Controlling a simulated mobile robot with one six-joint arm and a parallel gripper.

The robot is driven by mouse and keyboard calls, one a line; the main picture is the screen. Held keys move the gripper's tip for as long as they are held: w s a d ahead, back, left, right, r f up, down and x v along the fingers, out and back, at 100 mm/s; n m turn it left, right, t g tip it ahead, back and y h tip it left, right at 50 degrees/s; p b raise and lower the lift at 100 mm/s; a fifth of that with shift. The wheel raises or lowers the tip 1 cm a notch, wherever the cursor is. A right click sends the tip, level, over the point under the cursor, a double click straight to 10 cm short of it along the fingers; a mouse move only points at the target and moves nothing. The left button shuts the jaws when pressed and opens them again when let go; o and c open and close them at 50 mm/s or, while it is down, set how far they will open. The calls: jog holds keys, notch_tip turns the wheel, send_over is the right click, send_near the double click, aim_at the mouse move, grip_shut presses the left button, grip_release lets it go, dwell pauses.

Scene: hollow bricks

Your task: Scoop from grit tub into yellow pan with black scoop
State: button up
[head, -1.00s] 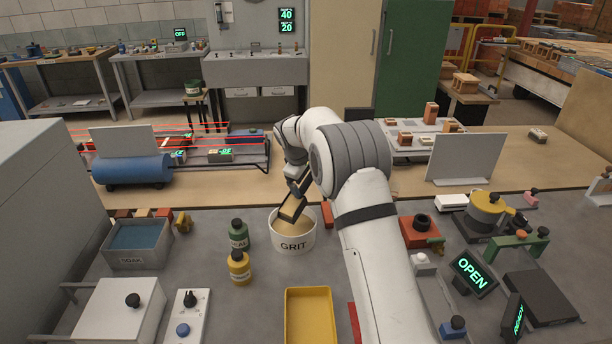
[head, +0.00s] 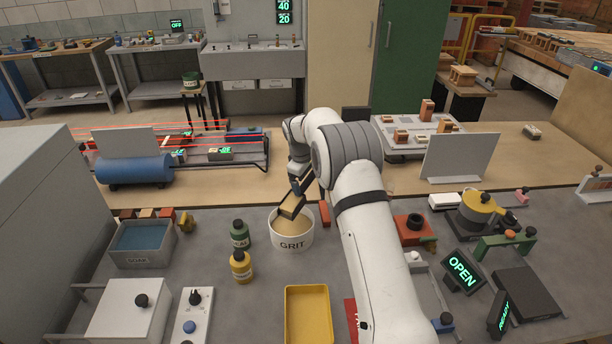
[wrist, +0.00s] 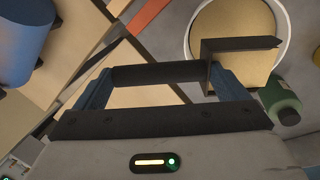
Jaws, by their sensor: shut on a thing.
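My gripper (head: 298,189) is shut on the handle of the black scoop (head: 286,212), over the grit tub. In the wrist view, the dark handle (wrist: 155,73) lies across between the two fingers. The scoop is tilted, with a tan surface showing inside its dark edges; I cannot tell how full it is. The grit tub (head: 292,244) is a round white tub marked GRIT with tan grit in it. It also shows at the top right of the wrist view (wrist: 191,40). The yellow pan (head: 308,316) stands nearer, below the tub in the head view, and looks empty.
A green bottle (head: 239,235) and a yellow bottle (head: 241,267) stand left of the tub. A grey soak tray (head: 142,258) is farther left. A red block (head: 324,213) is close to the tub's right. Bench between tub and pan is clear.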

aim_at(311, 176)
jog(key=shift+w+d+r+g+y+p, duration=0.15)
jog(key=shift+w+d+g+y+p, duration=0.2)
jog(key=shift+w+g+p, duration=0.15)
jog(key=shift+w, duration=0.15)
jog(key=shift+w+d+r+g, duration=0.2)
jog(key=shift+r, duration=0.25)
jog(key=shift+w+d+r+g, duration=0.15)
jog(key=shift+r+g, duration=0.05)
jog(key=shift+r, duration=0.25)
